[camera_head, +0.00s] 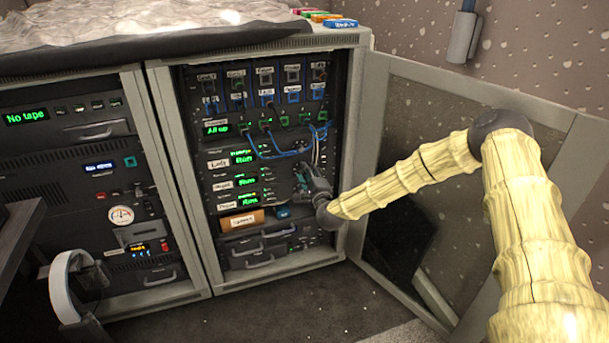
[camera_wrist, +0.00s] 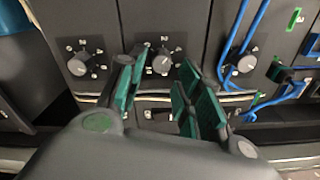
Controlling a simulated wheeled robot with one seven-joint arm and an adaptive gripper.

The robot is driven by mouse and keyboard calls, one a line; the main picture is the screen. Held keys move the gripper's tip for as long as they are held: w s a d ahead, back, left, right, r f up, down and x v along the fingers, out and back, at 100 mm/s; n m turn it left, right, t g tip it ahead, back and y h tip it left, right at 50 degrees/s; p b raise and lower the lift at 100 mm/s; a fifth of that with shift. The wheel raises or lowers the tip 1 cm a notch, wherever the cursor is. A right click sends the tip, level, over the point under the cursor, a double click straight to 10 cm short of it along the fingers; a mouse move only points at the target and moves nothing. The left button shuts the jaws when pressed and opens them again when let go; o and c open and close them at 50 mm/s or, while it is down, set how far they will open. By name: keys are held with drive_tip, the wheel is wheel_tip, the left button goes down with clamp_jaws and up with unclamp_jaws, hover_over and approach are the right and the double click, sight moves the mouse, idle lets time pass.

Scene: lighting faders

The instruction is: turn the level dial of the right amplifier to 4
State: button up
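The right amplifier (camera_head: 224,184) is the middle of three stacked units with labels and green displays in the cabinet. My gripper (camera_head: 302,178) is at the right end of these units, and hides their dials in the head view. In the wrist view, my gripper (camera_wrist: 160,98) is open, its two green-padded fingers apart. A grey dial (camera_wrist: 163,62) shows between and beyond the fingertips; it looks like the right amplifier's level dial. I see no contact with it. Its setting is too small to read. Similar dials show to the left (camera_wrist: 78,66) and right (camera_wrist: 245,64).
Blue cables (camera_wrist: 257,30) hang beside the right-hand dial in the wrist view; in the head view blue cables (camera_head: 262,150) loop above the amplifiers. A cardboard box (camera_head: 242,221) sits below. The open cabinet door (camera_head: 375,110) stands right of the rack, beside my arm.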

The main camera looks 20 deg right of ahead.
drive_tip(key=shift+a, duration=0.55)
drive_tip(key=shift+r, duration=0.1)
